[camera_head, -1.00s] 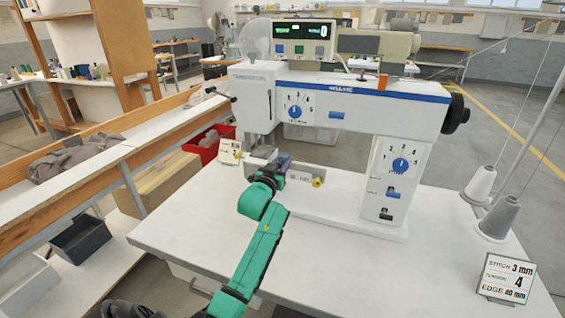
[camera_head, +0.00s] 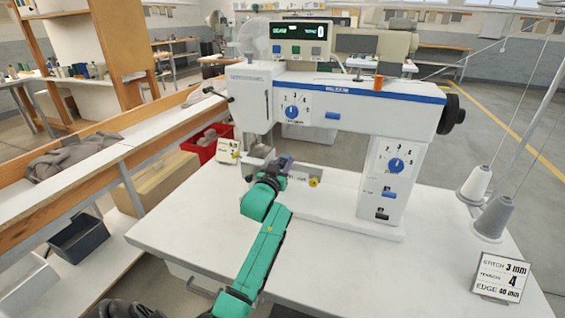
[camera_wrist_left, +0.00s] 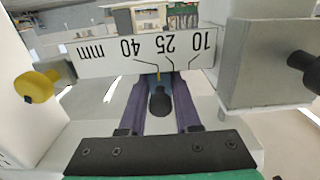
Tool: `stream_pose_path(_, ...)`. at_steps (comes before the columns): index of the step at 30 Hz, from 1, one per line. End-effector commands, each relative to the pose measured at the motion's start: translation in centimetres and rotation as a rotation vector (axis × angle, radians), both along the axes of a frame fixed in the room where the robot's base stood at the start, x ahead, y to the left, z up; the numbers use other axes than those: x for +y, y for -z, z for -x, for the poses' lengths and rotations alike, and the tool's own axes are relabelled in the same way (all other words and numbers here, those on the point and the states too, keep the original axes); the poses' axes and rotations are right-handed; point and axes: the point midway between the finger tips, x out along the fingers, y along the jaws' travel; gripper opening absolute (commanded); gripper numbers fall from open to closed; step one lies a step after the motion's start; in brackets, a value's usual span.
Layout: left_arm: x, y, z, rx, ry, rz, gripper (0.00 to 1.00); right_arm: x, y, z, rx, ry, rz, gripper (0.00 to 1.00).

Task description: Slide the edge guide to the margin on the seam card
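The edge guide (camera_wrist_left: 158,80) is a small blue-grey slider with a dark round knob and a thin yellow pointer, against a white scale (camera_wrist_left: 105,53) marked 40, 25 and 10 mm. The pointer appears to stand between the 40 and 25 marks. My left gripper (camera_wrist_left: 160,88) has its purple fingers on both sides of the slider and looks shut on it; in the head view it (camera_head: 282,163) is low beside the machine, hiding the slider. The seam card (camera_head: 501,277) reads stitch 3 mm, tension 4, edge 40 mm.
The white sewing machine (camera_head: 350,95) rises behind my left gripper. A yellow knob (camera_wrist_left: 37,87) sits at the scale's left end, and a grey block (camera_wrist_left: 262,62) with a black knob stands at its right. Thread cones (camera_head: 493,217) stand right. The front tabletop is clear.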

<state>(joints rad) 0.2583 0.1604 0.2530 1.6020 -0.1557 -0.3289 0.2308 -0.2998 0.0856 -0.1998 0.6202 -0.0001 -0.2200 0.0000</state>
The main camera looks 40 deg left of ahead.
Motion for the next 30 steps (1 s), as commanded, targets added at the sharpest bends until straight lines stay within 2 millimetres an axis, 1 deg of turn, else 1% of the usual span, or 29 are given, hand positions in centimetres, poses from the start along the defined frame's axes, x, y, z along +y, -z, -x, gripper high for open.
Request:
stream_pose_path(1,-0.2,0.2,-0.1,0.002,0.004,0.005,0.38,0.0,0.0,0.0,0.000,0.000,0.000,0.00)
stream_pose_path(9,-0.1,0.1,0.0,0.000,0.003,0.003,0.38,0.1,0.0,0.0,0.000,0.001,-0.001,0.00)
stream_pose_path(20,-0.2,0.1,0.2,0.000,0.003,0.002,0.38,0.8,0.1,0.0,0.000,0.003,-0.011,0.00)
stream_pose_path(23,-0.5,0.2,1.1,0.001,0.003,0.003,0.38,0.8,0.1,0.0,0.000,0.003,-0.011,0.00)
stream_pose_path(26,-1.1,0.2,2.6,0.001,0.003,0.003,0.38,0.8,0.2,0.0,0.000,0.003,-0.011,0.00)
stream_pose_path(30,-2.0,0.3,5.2,0.002,0.003,0.004,0.38,0.7,0.4,0.0,0.000,0.003,-0.010,0.00)
